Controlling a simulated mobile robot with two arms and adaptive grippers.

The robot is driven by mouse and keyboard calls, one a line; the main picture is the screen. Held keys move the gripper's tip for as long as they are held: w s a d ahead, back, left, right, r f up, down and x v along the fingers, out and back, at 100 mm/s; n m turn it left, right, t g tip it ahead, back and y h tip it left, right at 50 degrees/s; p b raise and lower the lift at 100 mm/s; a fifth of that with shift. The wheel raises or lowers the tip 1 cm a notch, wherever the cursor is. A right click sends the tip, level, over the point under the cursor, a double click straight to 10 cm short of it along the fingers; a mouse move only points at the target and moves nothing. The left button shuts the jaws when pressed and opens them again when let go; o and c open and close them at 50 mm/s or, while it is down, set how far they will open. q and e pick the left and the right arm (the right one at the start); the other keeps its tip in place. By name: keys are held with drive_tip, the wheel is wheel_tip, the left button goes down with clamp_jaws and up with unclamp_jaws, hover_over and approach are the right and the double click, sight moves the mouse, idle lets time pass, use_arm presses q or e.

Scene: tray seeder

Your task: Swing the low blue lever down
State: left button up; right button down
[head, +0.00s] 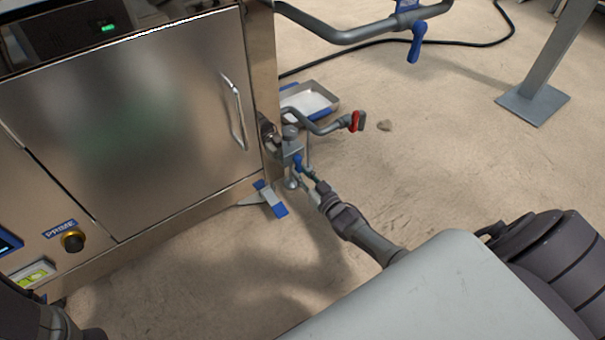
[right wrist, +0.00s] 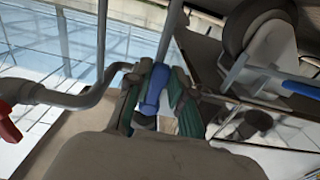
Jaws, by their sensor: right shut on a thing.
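The low blue lever (head: 298,162) sits on the small grey valve block at the lower right corner of the steel machine, close to the floor. My right gripper (head: 308,173) reaches it from the lower right. In the right wrist view, the blue lever (right wrist: 153,90) lies between the two green-padded fingers (right wrist: 156,100), which are shut on it. Part of the lever is hidden by the fingers. My left gripper's fingers do not show; only dark parts of mine are at the lower left corner.
A red handle (head: 357,121) ends a low pipe, and another blue lever (head: 416,44) hangs from the upper pipe. A metal tray (head: 322,98) lies behind the valve. A blue-ended foot (head: 271,198) stands close by the gripper. The floor to the right is mostly clear.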

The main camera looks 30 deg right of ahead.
drive_tip(key=c, duration=1)
unclamp_jaws()
drive_tip(key=s, duration=0.8)
drive_tip(key=s+d, duration=0.1)
drive_tip(key=s, duration=0.3)
drive_tip(key=shift+a, duration=0.1)
